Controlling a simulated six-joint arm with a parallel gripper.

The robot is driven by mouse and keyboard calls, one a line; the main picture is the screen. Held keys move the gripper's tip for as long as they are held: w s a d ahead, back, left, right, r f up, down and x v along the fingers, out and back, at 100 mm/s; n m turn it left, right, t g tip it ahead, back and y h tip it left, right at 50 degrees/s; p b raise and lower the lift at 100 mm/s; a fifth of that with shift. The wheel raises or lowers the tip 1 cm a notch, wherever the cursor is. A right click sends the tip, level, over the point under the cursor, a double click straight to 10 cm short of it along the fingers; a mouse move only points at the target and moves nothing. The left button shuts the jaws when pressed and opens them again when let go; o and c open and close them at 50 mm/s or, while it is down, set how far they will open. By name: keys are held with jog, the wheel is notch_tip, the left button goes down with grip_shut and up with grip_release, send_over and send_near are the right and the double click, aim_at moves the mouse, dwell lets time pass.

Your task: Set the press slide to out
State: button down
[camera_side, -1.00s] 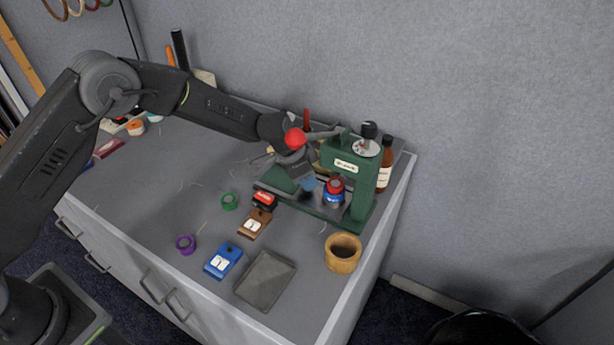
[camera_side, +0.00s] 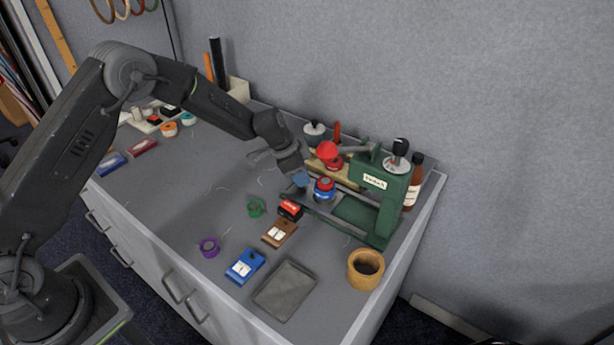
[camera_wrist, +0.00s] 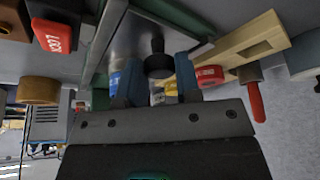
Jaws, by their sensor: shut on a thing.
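The green press (camera_side: 393,205) stands at the right of the table, its lever with a red ball (camera_side: 327,150) at the upper left. Its grey metal slide (camera_side: 322,210) reaches out to the left of the press head and carries a red-and-blue round piece (camera_side: 325,187). The slide's plate also shows in the wrist view (camera_wrist: 135,45), with a black knob (camera_wrist: 157,64) between my blue fingertips. My gripper (camera_side: 301,180) is shut on this knob, at the left end of the slide. In the side view the knob is hidden by the fingers.
A red box (camera_side: 290,210), a brown block (camera_side: 279,233), a blue box (camera_side: 245,266), a grey tray (camera_side: 285,290) and a wooden cup (camera_side: 365,268) stand in front of the press. The table's left middle is clear.

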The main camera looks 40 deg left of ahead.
jog(key=shift+a, duration=0.3)
jog(key=c, duration=1.1)
grip_release()
jog(key=shift+o, duration=1.4)
jog(key=shift+r, duration=0.1)
jog(key=v, duration=1.3)
jog(key=shift+r, duration=0.35)
jog(key=shift+s, duration=0.1)
